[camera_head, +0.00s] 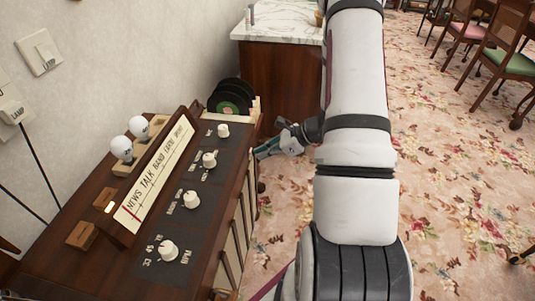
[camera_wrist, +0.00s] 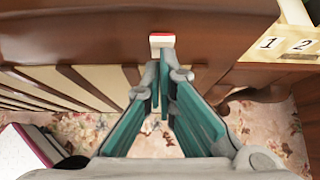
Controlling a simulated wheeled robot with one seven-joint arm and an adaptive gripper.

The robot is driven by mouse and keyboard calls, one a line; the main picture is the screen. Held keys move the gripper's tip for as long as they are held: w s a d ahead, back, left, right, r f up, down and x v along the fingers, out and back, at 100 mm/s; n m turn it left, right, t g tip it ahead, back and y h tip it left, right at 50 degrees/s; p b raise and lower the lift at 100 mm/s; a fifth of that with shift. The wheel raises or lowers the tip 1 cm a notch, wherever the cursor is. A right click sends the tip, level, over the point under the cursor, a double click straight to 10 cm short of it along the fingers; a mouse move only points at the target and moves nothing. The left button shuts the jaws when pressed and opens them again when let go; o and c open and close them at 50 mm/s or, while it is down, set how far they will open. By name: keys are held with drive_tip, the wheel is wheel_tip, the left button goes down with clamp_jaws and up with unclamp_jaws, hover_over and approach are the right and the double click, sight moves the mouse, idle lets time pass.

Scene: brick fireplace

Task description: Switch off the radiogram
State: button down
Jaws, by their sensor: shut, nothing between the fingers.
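The radiogram (camera_head: 80,268) is a brown wooden cabinet along the wall at the left of the head view. Its dark top panel has several white knobs (camera_head: 168,250) and a slanted dial (camera_head: 155,175) with printed lettering. A small light (camera_head: 109,207) glows near the dial. In the wrist view, a small white switch with a red upper edge (camera_wrist: 162,40) sits on the cabinet's wooden front (camera_wrist: 90,30). My gripper (camera_head: 262,151) is beside the cabinet's far front side. Its green fingers (camera_wrist: 160,82) are shut and empty, just below the switch; contact cannot be told.
Two white bulbs (camera_head: 121,148) stand behind the dial. Records (camera_head: 230,98) stand at the cabinet's far end. A marble-topped cabinet (camera_head: 275,75) is beyond. Wall switches (camera_head: 40,52) are at left. Chairs (camera_head: 510,60) stand at far right; the floral carpet (camera_head: 450,200) between is clear.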

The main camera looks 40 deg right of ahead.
drive_tip(key=shift+w+a+r, duration=0.2)
drive_tip(key=shift+w+a, duration=0.05)
drive_tip(key=shift+w, duration=0.05)
drive_tip(key=shift+r, duration=0.2)
drive_tip(key=shift+r+p, duration=0.4)
drive_tip(key=shift+r, duration=0.25)
